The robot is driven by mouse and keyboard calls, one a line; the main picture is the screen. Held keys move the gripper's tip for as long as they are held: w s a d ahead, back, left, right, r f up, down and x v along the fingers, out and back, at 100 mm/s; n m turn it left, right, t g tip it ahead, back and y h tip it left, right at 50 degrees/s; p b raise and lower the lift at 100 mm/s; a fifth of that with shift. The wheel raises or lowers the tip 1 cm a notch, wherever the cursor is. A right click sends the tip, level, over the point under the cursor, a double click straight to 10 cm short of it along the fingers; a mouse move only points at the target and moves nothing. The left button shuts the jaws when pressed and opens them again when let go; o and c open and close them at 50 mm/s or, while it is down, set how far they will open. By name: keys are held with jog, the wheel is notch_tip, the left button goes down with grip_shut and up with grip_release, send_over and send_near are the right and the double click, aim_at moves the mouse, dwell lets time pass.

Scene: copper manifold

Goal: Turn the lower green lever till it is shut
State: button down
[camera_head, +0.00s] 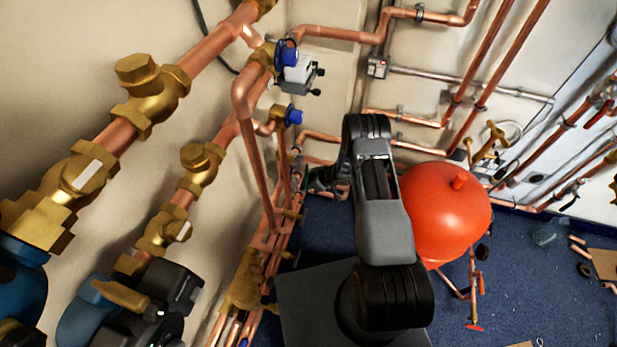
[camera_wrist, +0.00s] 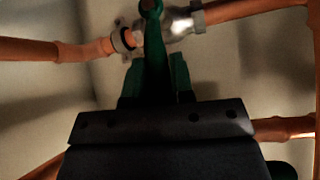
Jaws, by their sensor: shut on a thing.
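In the wrist view a green lever (camera_wrist: 153,42) runs up from between my gripper's fingers to a rounded end at the top edge of the picture. It lies across a pale metal valve (camera_wrist: 183,21) set in a copper pipe line. My gripper (camera_wrist: 156,78) is shut on the lever, with one finger on either side of it. The gripper's dark body covers the lower part of the view. In the head view my arm reaches toward the pipes by the wall, and the lever cannot be made out there.
In the wrist view copper pipe runs left (camera_wrist: 30,49) and right (camera_wrist: 240,9) of the valve, with another pipe (camera_wrist: 285,128) lower right. In the head view a red tank (camera_head: 445,210) stands close beside my arm. Vertical copper pipes (camera_head: 258,175) stand to its left. Blue floor (camera_head: 540,285) lies right.

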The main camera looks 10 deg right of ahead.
jog(key=shift+w+d+r, duration=0.1)
jog(key=shift+w+r, duration=0.05)
jog(key=shift+w, duration=0.1)
jog(key=c, duration=1)
grip_release()
jog(key=shift+c, duration=0.2)
jog(key=shift+s, duration=0.1)
jog(key=p+v, duration=0.2)
jog(key=v, duration=1.1)
jog(key=shift+d+r, duration=0.15)
jog(key=shift+r, duration=0.05)
jog(key=shift+s, duration=0.15)
